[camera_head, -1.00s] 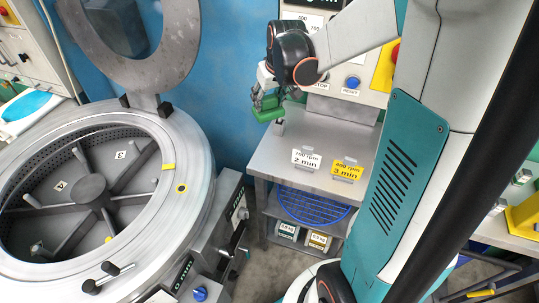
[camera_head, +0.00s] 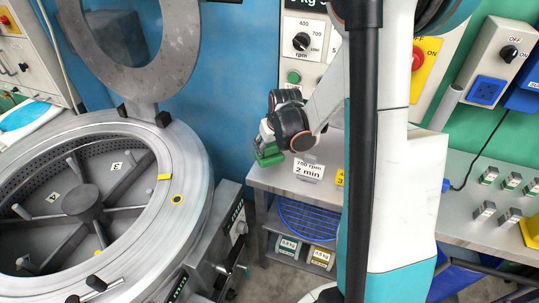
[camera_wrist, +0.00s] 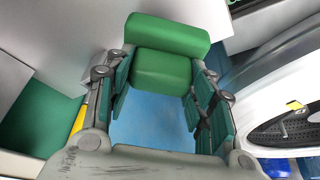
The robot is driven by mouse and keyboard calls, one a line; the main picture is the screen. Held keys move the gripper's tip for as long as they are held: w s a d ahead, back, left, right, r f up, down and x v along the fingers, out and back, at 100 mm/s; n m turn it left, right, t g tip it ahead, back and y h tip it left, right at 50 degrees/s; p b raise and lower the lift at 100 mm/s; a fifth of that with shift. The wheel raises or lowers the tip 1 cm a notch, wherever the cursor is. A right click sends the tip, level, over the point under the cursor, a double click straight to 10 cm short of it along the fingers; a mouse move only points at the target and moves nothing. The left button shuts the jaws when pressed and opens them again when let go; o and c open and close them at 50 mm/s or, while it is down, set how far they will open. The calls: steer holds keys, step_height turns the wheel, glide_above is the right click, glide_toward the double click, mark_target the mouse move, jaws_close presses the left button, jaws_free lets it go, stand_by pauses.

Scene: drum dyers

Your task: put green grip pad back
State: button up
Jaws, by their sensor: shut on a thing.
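The green grip pad (camera_head: 268,155) is in my gripper (camera_head: 267,141), held close to the left end of the grey metal bench (camera_head: 330,185). In the wrist view the pad (camera_wrist: 165,68) is a rounded two-part green block between the fingers of my gripper (camera_wrist: 160,85), which are shut on it. Its far side is hidden. In the head view my gripper points down, left of the white 2 min card. I cannot tell whether the pad touches the bench. Several small metal blocks with green tops (camera_head: 510,181) stand on the bench at the right.
A white card reading 2 min (camera_head: 308,168) stands just right of my gripper. The big open drum (camera_head: 85,200) fills the left, its round lid (camera_head: 130,50) raised. A control panel (camera_head: 305,45) rises behind the bench. A blue round grid (camera_head: 310,217) lies on the lower shelf.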

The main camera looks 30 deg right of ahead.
mark_target(269, 153)
steer(key=shift+f+b, duration=0.4)
steer(key=shift+f, duration=1.2)
steer(key=shift+f, duration=0.2)
steer(key=o, duration=1.1)
steer(key=shift+r, duration=0.1)
steer(key=p+v, duration=0.4)
steer(key=v, duration=0.8)
steer(key=shift+r, duration=0.1)
